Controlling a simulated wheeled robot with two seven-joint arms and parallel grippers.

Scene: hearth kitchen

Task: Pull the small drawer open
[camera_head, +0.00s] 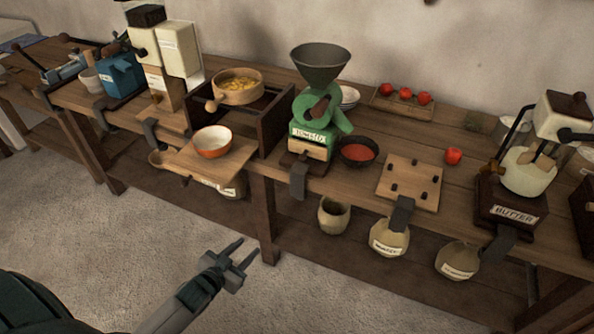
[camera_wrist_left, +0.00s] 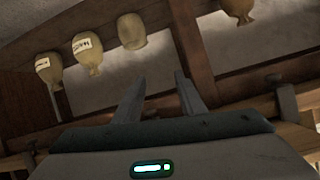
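A green hand mill (camera_head: 315,115) with a dark funnel stands at the front middle of the long bench. A small light-wood front (camera_head: 308,149), which looks like the small drawer, sits low in the mill, under its label. It looks closed, but it is small in the picture. My left gripper (camera_head: 246,256) is open and empty, over the floor in front of the bench, below and left of the mill. Its two spread fingers also show in the left wrist view (camera_wrist_left: 158,92), with nothing between them. My right gripper is not in view.
A grey tab (camera_head: 299,182) hangs at the bench edge below the mill. A board with an orange bowl (camera_head: 212,141) juts out to its left. A dark red-filled bowl (camera_head: 357,152) stands right of it. A bench leg (camera_head: 263,215) is near my gripper; the floor in front is clear.

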